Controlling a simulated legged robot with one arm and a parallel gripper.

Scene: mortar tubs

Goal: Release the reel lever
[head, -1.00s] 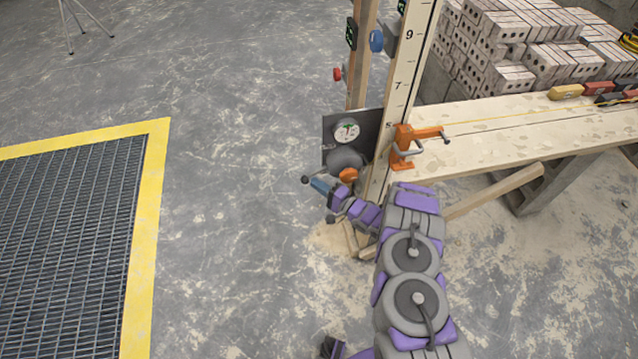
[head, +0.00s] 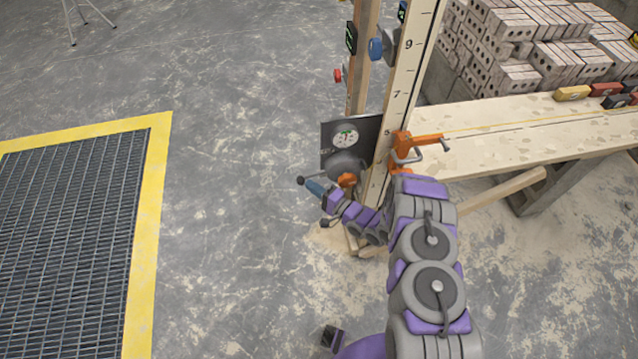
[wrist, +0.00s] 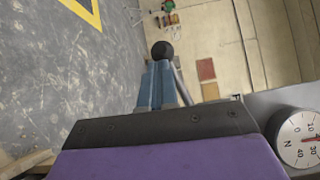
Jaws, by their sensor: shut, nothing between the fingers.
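The reel (head: 345,163) is a grey drum on a dark plate by the wooden post, below a round dial (head: 346,136). An orange knob (head: 347,180) sits at its lower edge. The lever shows as a black ball (head: 300,180) left of the reel; in the wrist view the ball (wrist: 162,49) ends a grey rod (wrist: 181,88). My gripper (head: 309,184) has blue fingers, shut with nothing between them, their tips close beside the ball. In the wrist view the fingertips (wrist: 158,66) lie just below the ball; whether they touch it I cannot tell. The fingers partly hide the rod.
An orange clamp (head: 403,150) grips the numbered board (head: 401,95) at the plank bench (head: 500,134). Bricks (head: 540,45) are stacked behind. A yellow-edged floor grate (head: 70,230) lies left. The floor between grate and post is clear.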

